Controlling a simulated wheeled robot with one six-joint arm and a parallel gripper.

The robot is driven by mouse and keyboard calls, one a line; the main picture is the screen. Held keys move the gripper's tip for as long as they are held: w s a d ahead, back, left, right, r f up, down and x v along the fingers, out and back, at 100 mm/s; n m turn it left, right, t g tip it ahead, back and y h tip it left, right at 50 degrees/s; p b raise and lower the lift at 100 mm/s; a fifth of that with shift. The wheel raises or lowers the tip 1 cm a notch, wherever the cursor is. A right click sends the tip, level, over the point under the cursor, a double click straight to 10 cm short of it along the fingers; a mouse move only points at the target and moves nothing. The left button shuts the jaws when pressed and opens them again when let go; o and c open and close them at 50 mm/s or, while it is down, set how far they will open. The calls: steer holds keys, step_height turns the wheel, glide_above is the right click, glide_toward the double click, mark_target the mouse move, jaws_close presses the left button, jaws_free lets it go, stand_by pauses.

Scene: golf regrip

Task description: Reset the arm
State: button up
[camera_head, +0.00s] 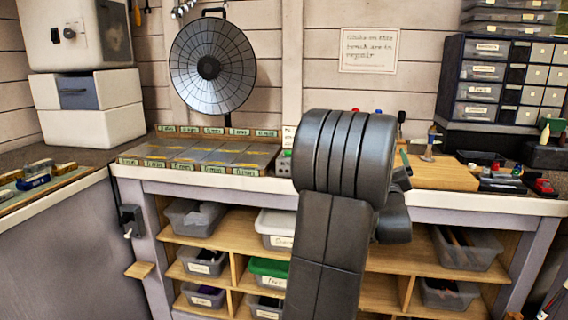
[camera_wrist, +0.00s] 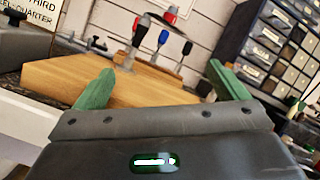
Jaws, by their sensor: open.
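My gripper (camera_wrist: 160,88) shows in the wrist view with its two green fingers spread wide apart and nothing between them. Beyond the fingers is a wooden board (camera_wrist: 75,84) on the workbench, with a few upright tools (camera_wrist: 137,28) with black, blue and red tops behind it. In the head view my dark arm rises in front of the bench and hides part of it. Only a bit of a green finger (camera_head: 404,158) shows there, beside the arm near the wooden board (camera_head: 440,174). The wrist view is tilted. I cannot tell how far the fingers are from the board.
The workbench (camera_head: 480,202) has shelves with plastic bins (camera_head: 198,218) below. A sectioned tray (camera_head: 205,153) and a round dark dish (camera_head: 212,67) are left of my arm. A drawer cabinet (camera_head: 481,84) stands at the right. A side counter (camera_head: 60,205) is at the left.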

steer(key=x, duration=1.3)
steer(key=shift+w+d+r, duration=0.15)
steer(key=shift+w+r, duration=0.05)
steer(key=shift+w, duration=0.05)
steer(key=shift+w+f+b, duration=0.25)
steer(key=shift+b, duration=0.4)
steer(key=shift+s+b, duration=0.15)
steer(key=shift+b, duration=0.8)
